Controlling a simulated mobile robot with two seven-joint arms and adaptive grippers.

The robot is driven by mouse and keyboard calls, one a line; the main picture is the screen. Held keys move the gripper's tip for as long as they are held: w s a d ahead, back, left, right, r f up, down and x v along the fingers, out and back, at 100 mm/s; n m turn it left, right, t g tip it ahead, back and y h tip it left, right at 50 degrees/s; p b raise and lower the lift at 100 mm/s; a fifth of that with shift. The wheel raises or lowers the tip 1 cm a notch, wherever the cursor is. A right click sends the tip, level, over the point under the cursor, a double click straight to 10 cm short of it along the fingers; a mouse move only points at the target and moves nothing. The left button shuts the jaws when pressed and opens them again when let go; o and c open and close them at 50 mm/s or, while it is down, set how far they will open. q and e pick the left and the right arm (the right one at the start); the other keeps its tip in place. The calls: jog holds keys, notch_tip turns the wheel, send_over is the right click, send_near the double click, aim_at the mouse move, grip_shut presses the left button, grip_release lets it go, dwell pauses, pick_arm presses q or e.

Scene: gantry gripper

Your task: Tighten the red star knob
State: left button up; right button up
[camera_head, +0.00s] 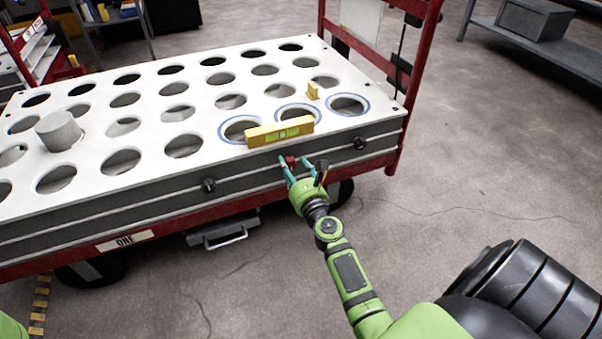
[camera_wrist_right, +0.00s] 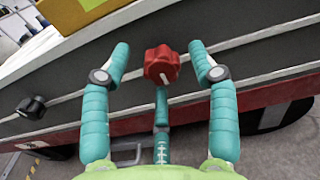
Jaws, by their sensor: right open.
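The red star knob (camera_wrist_right: 161,65) sits on the dark side edge of the cart's top and fills the middle of the right wrist view. In the head view the red star knob (camera_head: 291,161) shows small, between my fingertips. My right gripper (camera_head: 300,168) is open, its teal fingers on either side of the knob. In the right wrist view the gripper's (camera_wrist_right: 159,62) two upper fingers stand apart from the knob with gaps on both sides. A third finger lies below the knob; whether it touches cannot be told. My left gripper is not in view.
The cart's white perforated top (camera_head: 90,150) holds a yellow level (camera_head: 279,131) just above the knob, a small yellow block (camera_head: 312,91) and a grey cylinder (camera_head: 59,131). Black knobs (camera_head: 208,185) and (camera_head: 360,143) sit along the same edge.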

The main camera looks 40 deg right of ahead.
jog(key=v, duration=1)
jog(key=shift+s, duration=0.25)
jog(key=shift+a+r, duration=0.1)
